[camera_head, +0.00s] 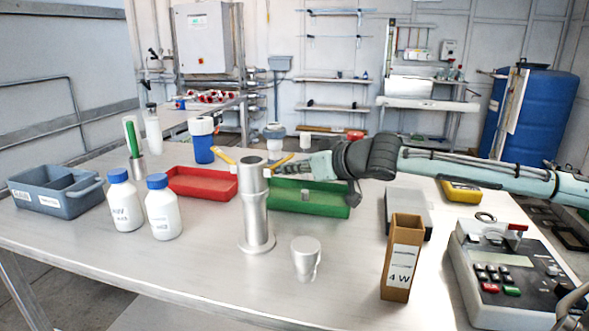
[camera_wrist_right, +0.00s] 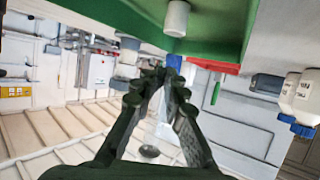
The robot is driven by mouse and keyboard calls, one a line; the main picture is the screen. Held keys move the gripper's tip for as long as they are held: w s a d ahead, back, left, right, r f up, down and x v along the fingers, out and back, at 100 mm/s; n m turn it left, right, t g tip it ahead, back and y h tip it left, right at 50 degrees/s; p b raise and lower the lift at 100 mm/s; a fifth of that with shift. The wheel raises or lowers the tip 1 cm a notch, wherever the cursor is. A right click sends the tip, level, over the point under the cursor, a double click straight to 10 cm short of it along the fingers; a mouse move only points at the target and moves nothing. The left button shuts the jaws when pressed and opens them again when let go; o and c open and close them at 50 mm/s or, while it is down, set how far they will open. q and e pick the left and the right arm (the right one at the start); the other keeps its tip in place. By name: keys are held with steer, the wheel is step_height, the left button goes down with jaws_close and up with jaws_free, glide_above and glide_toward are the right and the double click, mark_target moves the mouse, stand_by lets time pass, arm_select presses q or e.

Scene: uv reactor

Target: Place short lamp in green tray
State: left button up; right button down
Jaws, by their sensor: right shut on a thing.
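The green tray (camera_head: 330,203) lies on the table right of the tall silver cylinder (camera_head: 255,210). My right gripper (camera_head: 292,169) reaches in from the right, low above the tray and behind the cylinder. In the right wrist view its fingers (camera_wrist_right: 157,74) come together at their tips. What they hold is too small or hidden to make out. I cannot tell whether either is the short lamp. My left gripper is out of view.
A red tray (camera_head: 203,196) lies left of the silver cylinder. White bottles (camera_head: 162,214) stand near a blue-grey bin (camera_head: 40,203). A silver cup-like piece (camera_head: 305,265), a cardboard box (camera_head: 412,235) and a keypad device (camera_head: 490,262) stand at front right. The front left table is clear.

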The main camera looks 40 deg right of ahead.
stand_by(0.3)
steer(key=c, duration=2)
jaws_free()
steer(key=o, duration=0.4)
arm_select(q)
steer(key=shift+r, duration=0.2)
arm_select(e)
steer(key=shift+o, duration=0.2)
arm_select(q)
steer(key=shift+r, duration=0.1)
arm_select(e)
steer(key=shift+r, duration=0.1)
steer(key=b+v, duration=0.2)
steer(key=v, duration=0.1)
steer(key=shift+s+r, duration=0.15)
steer(key=shift+s, duration=0.2)
arm_select(q)
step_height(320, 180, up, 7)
steer(key=b, duration=0.1)
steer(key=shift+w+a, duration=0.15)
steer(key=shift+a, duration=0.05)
arm_select(e)
steer(key=v, duration=0.8)
